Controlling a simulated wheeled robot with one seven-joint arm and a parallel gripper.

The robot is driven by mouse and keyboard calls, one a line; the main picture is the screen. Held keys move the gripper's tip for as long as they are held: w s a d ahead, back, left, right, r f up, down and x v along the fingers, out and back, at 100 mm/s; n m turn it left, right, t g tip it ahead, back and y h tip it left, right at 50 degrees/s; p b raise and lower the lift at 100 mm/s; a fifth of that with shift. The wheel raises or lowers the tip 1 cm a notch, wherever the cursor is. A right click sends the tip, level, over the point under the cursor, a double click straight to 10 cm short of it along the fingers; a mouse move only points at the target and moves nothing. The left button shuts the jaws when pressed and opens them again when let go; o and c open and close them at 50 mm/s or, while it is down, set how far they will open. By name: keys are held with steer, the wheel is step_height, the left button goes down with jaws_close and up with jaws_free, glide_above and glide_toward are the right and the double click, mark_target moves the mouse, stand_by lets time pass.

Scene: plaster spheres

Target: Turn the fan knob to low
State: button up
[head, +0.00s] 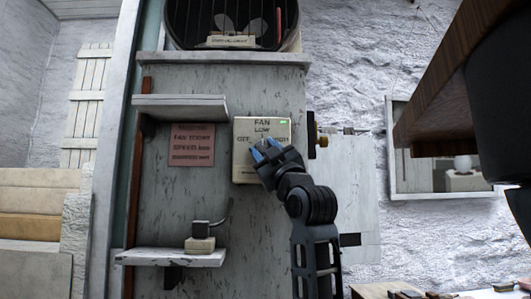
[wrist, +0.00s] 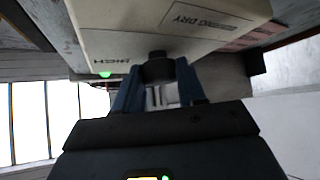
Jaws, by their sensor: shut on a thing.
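The cream fan control box (head: 247,131) is on the grey panel in the head view, marked FAN, LOW and OFF, with the right-hand label partly covered. Its face also shows in the wrist view (wrist: 150,30). A green light is lit near its upper right corner. The dark fan knob (wrist: 157,66) is between my blue fingers in the wrist view. My gripper (head: 263,151) is shut on it, and it also shows in the wrist view (wrist: 157,85). In the head view my fingers hide the knob, so its pointing direction cannot be told.
A pink sign (head: 192,145) is left of the box. A grey shelf (head: 180,106) juts out above it, and a lower shelf (head: 170,257) holds a small block (head: 200,244). A brass and black fitting (head: 317,136) is close on the right. A brown wooden slab (head: 440,85) overhangs at right.

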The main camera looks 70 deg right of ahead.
stand_by(0.3)
steer(key=o, duration=1.1)
steer(key=shift+c, duration=0.2)
steer(key=shift+f, duration=0.1)
steer(key=b+v, duration=0.1)
steer(key=v, duration=0.6)
steer(key=shift+s+a, duration=0.2)
steer(key=shift+f, duration=0.2)
